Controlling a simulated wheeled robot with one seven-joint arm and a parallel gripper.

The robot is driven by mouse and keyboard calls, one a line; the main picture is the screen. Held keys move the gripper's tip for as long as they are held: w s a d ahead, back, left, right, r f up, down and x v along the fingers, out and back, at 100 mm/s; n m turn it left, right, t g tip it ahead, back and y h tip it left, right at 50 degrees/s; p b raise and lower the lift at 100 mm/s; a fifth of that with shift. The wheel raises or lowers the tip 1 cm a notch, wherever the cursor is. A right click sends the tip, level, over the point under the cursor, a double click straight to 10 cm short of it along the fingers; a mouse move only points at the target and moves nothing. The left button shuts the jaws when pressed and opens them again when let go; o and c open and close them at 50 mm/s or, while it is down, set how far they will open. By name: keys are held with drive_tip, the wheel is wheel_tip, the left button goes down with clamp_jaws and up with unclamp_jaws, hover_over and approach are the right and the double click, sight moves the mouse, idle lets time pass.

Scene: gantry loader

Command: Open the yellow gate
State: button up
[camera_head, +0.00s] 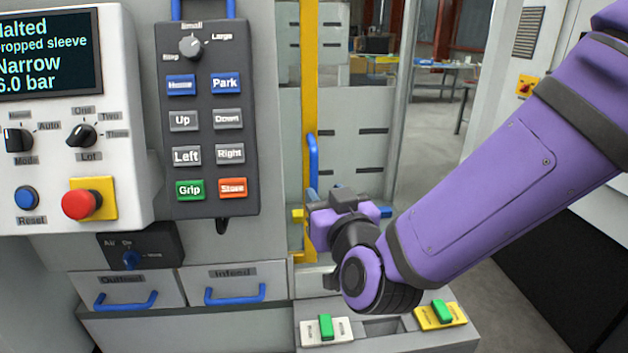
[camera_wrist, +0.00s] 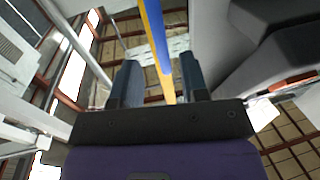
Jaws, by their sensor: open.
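The yellow gate (camera_head: 310,60) shows in the head view as an upright yellow post beside the grey cabinet, with a clear panel at its right. Its blue handle (camera_head: 313,160) is a vertical bar on the post. My gripper (camera_head: 340,212) is just below the handle, its fingers largely hidden by my purple wrist. In the wrist view, my gripper (camera_wrist: 158,75) is open, one dark finger on each side. The blue handle (camera_wrist: 155,35) and yellow post run up between the fingers in that picture. I see no clear contact with either finger.
A pendant (camera_head: 207,120) with buttons hangs left of the gate, beside a control panel (camera_head: 75,150) with a red stop button. Below are two drawers with blue handles (camera_head: 235,293). A ledge (camera_head: 380,327) with two green switches lies under my wrist.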

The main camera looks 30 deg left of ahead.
sight(315, 183)
drive_tip(key=x, duration=0.6)
drive_tip(key=shift+w+a, duration=0.3)
drive_tip(key=shift+c, duration=0.5)
clamp_jaws()
